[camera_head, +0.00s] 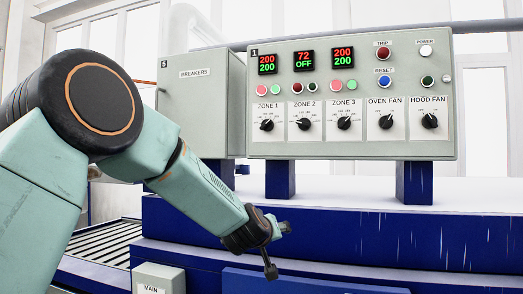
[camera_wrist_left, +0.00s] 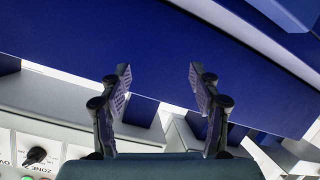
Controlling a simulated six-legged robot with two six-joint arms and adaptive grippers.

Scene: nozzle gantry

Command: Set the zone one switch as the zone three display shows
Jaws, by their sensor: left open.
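The zone one switch (camera_head: 266,124) is a black knob at the left of the control panel's row. Its marks are too small to read. The zone three display (camera_head: 343,59) shows red 200 over green 200. The zone three switch (camera_head: 344,123) is a similar black knob. The zone one display (camera_head: 266,63) also shows 200 over 200. My left gripper (camera_head: 278,250) is open and empty, below the panel and apart from it, in front of the blue machine body. In the left wrist view its fingers (camera_wrist_left: 159,76) stand apart with nothing between them. My right gripper is not seen.
The zone two display (camera_head: 304,60) shows 72 and OFF. The zone two (camera_head: 304,124), oven fan (camera_head: 386,122) and hood fan (camera_head: 430,121) knobs share the row. A breakers box (camera_head: 200,105) stands left. Blue posts (camera_head: 280,179) hold the panel above the blue machine (camera_head: 400,235).

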